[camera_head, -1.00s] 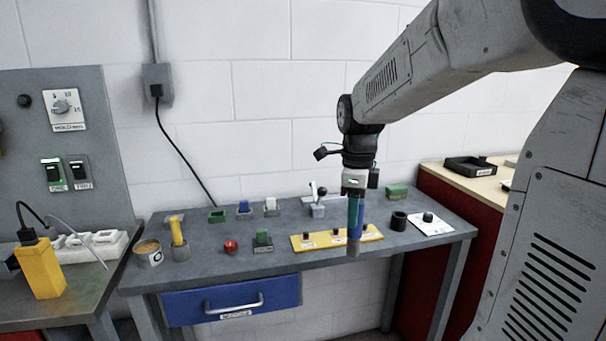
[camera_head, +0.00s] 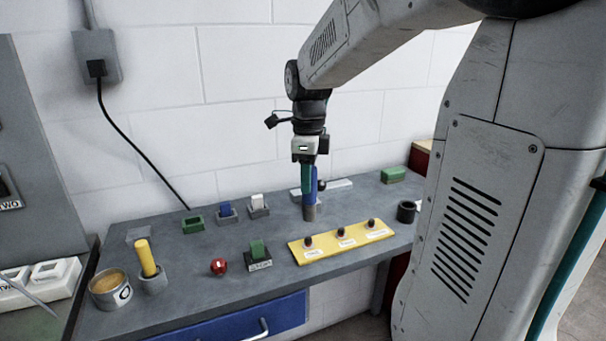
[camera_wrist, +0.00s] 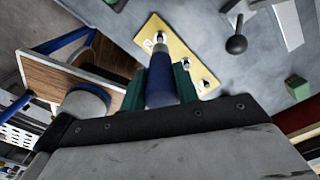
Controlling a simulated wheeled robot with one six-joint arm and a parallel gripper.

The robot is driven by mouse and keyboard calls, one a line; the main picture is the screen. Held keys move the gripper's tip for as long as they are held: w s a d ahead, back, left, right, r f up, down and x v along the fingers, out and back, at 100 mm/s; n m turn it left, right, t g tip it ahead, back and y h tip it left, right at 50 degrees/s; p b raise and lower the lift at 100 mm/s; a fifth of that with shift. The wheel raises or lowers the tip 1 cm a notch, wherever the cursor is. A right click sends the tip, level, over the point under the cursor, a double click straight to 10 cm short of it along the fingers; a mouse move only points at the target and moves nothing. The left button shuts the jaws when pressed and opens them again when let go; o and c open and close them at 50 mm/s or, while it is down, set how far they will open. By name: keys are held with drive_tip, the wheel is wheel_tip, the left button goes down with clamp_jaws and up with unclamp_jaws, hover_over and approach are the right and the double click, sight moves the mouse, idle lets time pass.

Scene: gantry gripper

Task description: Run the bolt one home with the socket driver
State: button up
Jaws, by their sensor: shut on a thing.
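My gripper (camera_head: 307,178) is shut on the socket driver (camera_head: 309,212), which has a blue body and a grey socket end. The driver hangs close to upright, tip down. A yellow plate (camera_head: 325,246) on the grey bench carries three dark bolts: left (camera_head: 308,242), middle (camera_head: 340,232) and right (camera_head: 371,223). Their labels are too small to read. In the head view the driver's tip shows just above the left bolt, apart from it. In the wrist view the driver (camera_wrist: 160,82) sits between green fingers and points toward the plate's far end (camera_wrist: 175,40).
A green block in a dark base (camera_head: 258,252) and a red ball (camera_head: 219,267) stand left of the plate. A black cup (camera_head: 406,212) stands at its right end. A ball-topped lever (camera_wrist: 236,44) stands nearby. Small green, blue and white blocks sit behind.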

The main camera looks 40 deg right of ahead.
sight(307, 206)
drive_tip(key=shift+w+a, duration=0.1)
drive_tip(key=shift+w, duration=0.05)
drive_tip(key=shift+f, duration=2.8)
drive_tip(key=shift+f, duration=0.1)
drive_tip(key=shift+f, duration=0.75)
drive_tip(key=shift+f, duration=0.35)
idle(1.1)
drive_tip(key=shift+r, duration=0.1)
drive_tip(key=shift+r, duration=3.5)
